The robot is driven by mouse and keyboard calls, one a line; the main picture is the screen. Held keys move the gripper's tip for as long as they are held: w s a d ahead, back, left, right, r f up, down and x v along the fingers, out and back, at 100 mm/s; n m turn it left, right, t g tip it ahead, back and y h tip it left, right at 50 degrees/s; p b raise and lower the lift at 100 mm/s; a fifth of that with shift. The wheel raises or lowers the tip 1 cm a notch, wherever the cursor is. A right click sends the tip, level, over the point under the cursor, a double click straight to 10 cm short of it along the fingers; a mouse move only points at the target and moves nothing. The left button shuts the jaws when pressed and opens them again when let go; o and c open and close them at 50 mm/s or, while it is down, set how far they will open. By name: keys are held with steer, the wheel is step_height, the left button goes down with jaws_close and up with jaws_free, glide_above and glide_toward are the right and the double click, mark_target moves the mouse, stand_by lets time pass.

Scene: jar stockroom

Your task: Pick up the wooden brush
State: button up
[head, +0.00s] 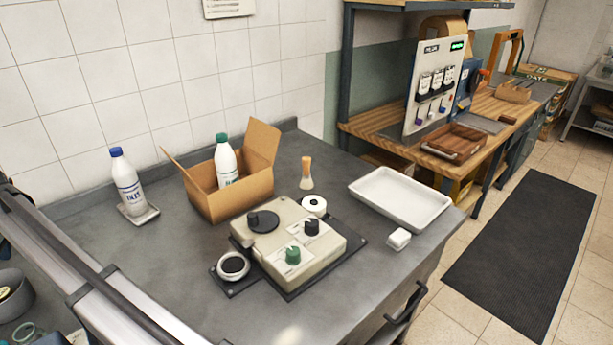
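The wooden brush (307,172) stands on the grey counter in the head view, behind the cream device and to the right of the open cardboard box. It has an orange-brown wooden upper part and a pale, wider lower end. It looks upright and nothing touches it. My gripper is not in view.
The cream device (290,243) with knobs stands in front of the brush, beside a white roll (314,205). The cardboard box (231,196) holds a green-capped bottle (226,158). A white tray (442,207) lies to the right. Bare counter surrounds the brush's back side.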

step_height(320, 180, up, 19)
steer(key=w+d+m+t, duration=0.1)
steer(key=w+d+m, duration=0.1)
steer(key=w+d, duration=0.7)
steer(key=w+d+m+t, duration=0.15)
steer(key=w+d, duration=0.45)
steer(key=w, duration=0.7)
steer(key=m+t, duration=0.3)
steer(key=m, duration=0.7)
glide_above(307, 158)
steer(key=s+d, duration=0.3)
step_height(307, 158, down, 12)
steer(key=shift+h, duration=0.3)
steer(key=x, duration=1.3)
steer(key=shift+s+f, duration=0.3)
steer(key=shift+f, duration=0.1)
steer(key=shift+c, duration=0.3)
